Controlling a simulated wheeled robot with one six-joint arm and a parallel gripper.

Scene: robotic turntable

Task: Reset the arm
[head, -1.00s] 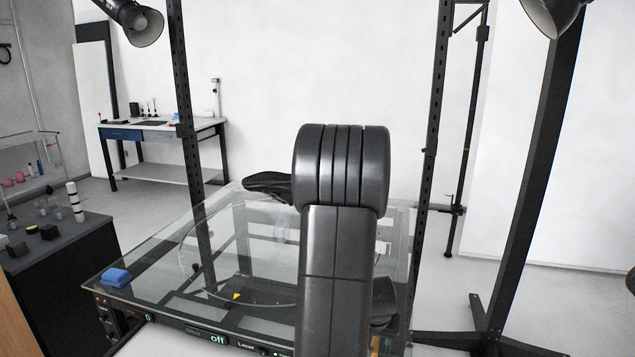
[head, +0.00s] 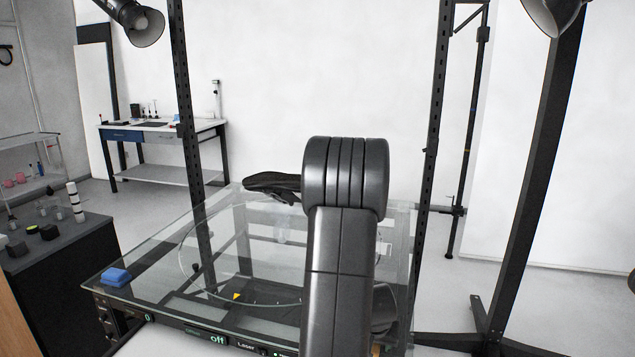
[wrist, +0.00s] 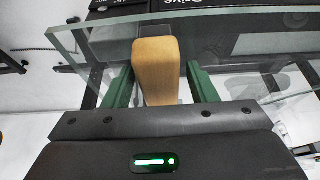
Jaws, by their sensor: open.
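My arm (head: 340,260) rises in the front middle of the head view and hides the right part of the turntable. My gripper (wrist: 161,75) shows in the wrist view with its two green fingers apart. A tan wooden block (wrist: 157,65) stands between the fingers in that picture, with a gap on each side. How far it is beyond the fingertips I cannot tell. The gripper's fingers are hidden behind my arm in the head view.
A dark cabinet (head: 70,275) with small items is at left.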

